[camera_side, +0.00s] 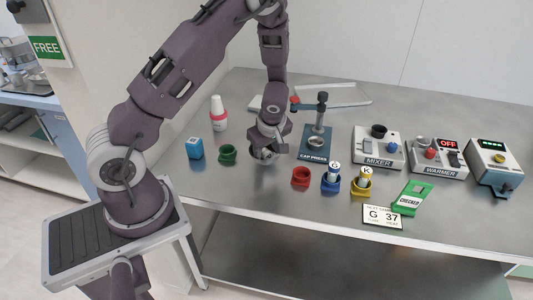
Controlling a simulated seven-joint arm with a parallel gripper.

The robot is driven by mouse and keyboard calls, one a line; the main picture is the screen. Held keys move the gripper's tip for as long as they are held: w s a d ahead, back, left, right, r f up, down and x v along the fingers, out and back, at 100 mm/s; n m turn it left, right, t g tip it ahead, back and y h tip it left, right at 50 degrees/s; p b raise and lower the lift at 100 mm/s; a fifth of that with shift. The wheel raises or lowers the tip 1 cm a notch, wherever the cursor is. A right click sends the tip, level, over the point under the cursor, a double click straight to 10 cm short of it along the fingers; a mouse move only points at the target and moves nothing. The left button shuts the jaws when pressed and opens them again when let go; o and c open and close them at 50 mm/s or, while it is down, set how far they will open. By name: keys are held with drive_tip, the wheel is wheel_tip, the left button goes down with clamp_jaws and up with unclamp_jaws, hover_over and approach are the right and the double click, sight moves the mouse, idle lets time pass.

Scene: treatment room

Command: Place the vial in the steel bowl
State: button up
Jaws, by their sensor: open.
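A white-capped vial marked G (333,171) stands upright in a blue holder (330,186). A similar vial marked K (365,173) stands in a yellow holder (360,189). A shiny round metal shape, which looks like the steel bowl (262,157), is low at my gripper, partly hidden by it. My gripper (268,149) points down over this spot, left of the red holder and both vials. It is open, and I see nothing held in it. The exact gap between its fingers and the bowl cannot be told.
Empty red (300,177) and green (228,154) holders, a blue box (195,148) and a bottle (218,114) stand nearby. The cap press (315,143), mixer (377,151) and warmer (438,158) stand behind the vials. A sign (382,216) reading G 37 lies near the front edge.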

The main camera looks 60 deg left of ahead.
sight(267, 152)
drive_tip(key=shift+r, duration=2.7)
drive_tip(key=s+d+r+m+t+h, duration=0.1)
drive_tip(key=s+d+r+m, duration=0.25)
drive_tip(key=r, duration=0.45)
drive_tip(key=s+d+r+m+t, duration=0.1)
drive_tip(key=s+d+r+m, duration=0.3)
drive_tip(key=r, duration=0.4)
drive_tip(key=s+d+r+m+t+h, duration=0.1)
drive_tip(key=s+d+r+m, duration=0.2)
drive_tip(key=s+d+m, duration=0.2)
drive_tip(key=s+d+r+m+h, duration=0.2)
drive_tip(key=s+d+m, duration=0.3)
drive_tip(key=s, duration=0.3)
drive_tip(key=shift+s+d+r+m+t, duration=0.15)
drive_tip(key=shift+s+r+m+t, duration=0.25)
drive_tip(key=shift+r+m, duration=0.1)
